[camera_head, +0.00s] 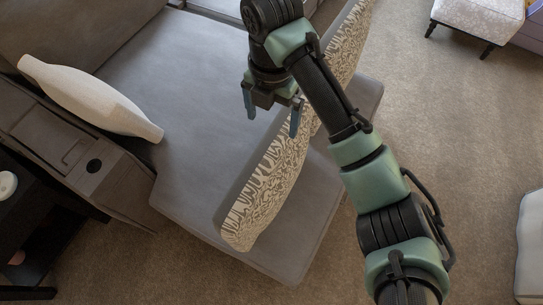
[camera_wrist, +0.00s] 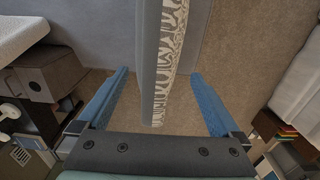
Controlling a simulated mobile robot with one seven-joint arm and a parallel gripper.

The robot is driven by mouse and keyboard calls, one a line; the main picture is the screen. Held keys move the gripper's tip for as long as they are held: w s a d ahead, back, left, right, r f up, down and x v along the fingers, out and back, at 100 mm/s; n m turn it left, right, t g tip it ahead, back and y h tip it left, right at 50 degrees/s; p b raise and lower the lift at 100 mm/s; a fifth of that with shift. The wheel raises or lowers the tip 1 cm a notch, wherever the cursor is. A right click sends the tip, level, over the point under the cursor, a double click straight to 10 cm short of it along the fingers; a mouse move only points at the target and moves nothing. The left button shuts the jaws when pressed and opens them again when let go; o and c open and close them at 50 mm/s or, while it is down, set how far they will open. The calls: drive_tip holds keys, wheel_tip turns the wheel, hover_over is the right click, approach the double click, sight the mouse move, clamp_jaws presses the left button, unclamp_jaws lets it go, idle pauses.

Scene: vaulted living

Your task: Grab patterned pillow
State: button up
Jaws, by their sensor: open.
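The patterned pillow (camera_head: 268,190) stands on edge on the grey sofa seat, with a cream and dark swirling print on one face and plain grey on the other. A matching patterned stretch (camera_head: 347,42) shows beyond my arm; the arm hides whether it is the same pillow. My gripper (camera_head: 272,120) is open above the pillow, its blue fingers pointing down. In the wrist view the pillow (camera_wrist: 172,40) runs edge-on between the two spread fingers of my gripper (camera_wrist: 159,76), with visible space on both sides. Contact with either finger is not visible.
The grey sofa (camera_head: 165,75) has a white pillow (camera_head: 92,97) lying at its left, by a console with a cup holder (camera_head: 94,166). A dark side table (camera_head: 40,240) stands at lower left. Carpet (camera_head: 440,110) is open at right, with a light ottoman (camera_head: 480,15) at top right.

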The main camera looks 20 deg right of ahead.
sight(271, 144)
wheel_tip(271, 144, down, 7)
drive_tip(key=b, duration=0.3)
drive_tip(key=shift+w+a+f+b, duration=0.15)
drive_tip(key=shift+b, duration=0.25)
wheel_tip(271, 144, down, 4)
drive_tip(key=shift+f+b, duration=0.15)
drive_tip(key=shift+b, duration=0.3)
clamp_jaws()
